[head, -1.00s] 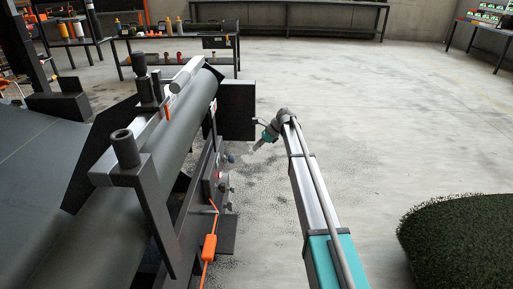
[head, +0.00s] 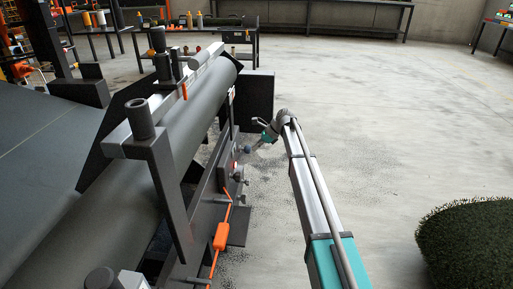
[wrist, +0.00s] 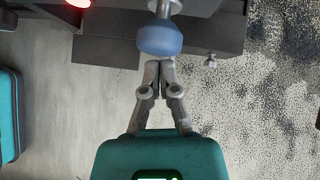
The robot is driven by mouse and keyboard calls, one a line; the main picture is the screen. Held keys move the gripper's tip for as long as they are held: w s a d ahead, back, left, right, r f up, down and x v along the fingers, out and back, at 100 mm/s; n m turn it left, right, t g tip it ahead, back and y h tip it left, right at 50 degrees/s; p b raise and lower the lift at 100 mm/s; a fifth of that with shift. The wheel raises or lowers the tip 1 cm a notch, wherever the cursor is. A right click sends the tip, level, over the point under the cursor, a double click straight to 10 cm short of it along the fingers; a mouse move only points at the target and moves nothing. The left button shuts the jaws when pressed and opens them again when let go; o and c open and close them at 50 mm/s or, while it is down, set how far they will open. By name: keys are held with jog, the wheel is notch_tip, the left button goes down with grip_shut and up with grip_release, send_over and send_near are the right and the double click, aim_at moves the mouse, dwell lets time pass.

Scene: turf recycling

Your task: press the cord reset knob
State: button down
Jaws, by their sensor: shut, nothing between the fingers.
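The cord reset knob appears to be the blue rounded knob (wrist: 160,38) on a metal stem at the dark machine's side in the wrist view. It shows small in the head view (head: 246,150). My gripper (wrist: 159,64) is shut and empty, its fingertips just below the knob in the wrist picture. I cannot tell whether they touch it. In the head view my gripper (head: 257,145) is at the machine's right side, close beside the knob.
A glowing red light (wrist: 79,2) is left of the knob. An orange cord with an orange box (head: 221,236) hangs along the machine (head: 190,130). A turf roll (head: 465,250) lies at the right. Open concrete floor (head: 350,110) lies beyond the arm.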

jog(key=shift+a, duration=0.1)
jog(key=shift+a, duration=0.9)
jog(key=shift+d, duration=0.1)
jog(key=d+f+p+v, duration=0.1)
jog(key=d+p+v, duration=0.1)
jog(key=p+v, duration=0.5)
jog(key=shift+w+p+v, duration=0.2)
jog(key=shift+p+v, duration=0.2)
jog(key=shift+v, duration=2.25)
